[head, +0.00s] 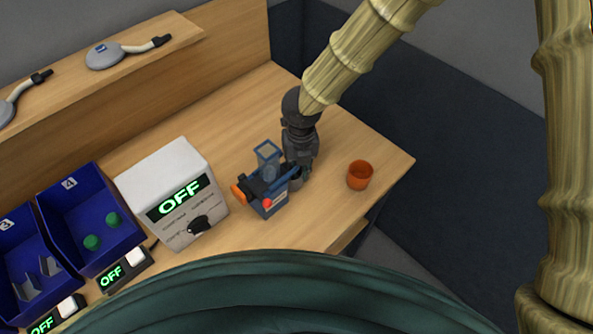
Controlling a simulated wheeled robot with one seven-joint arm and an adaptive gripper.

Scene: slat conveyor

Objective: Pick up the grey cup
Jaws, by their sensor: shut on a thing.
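The grey cup (296,184) is small and mostly hidden behind my gripper and the blue machine. Its visible part is low between the fingers, close to the wooden table top. My gripper (298,172) points down, to the right of the blue machine, and is shut on the cup. I cannot tell whether the cup touches the table.
A blue machine (267,203) with a clear hopper, an orange knob and a red button stands close left of my gripper. An orange cup (360,175) stands to the right. A white control box (168,190) and blue bins (86,214) are left.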

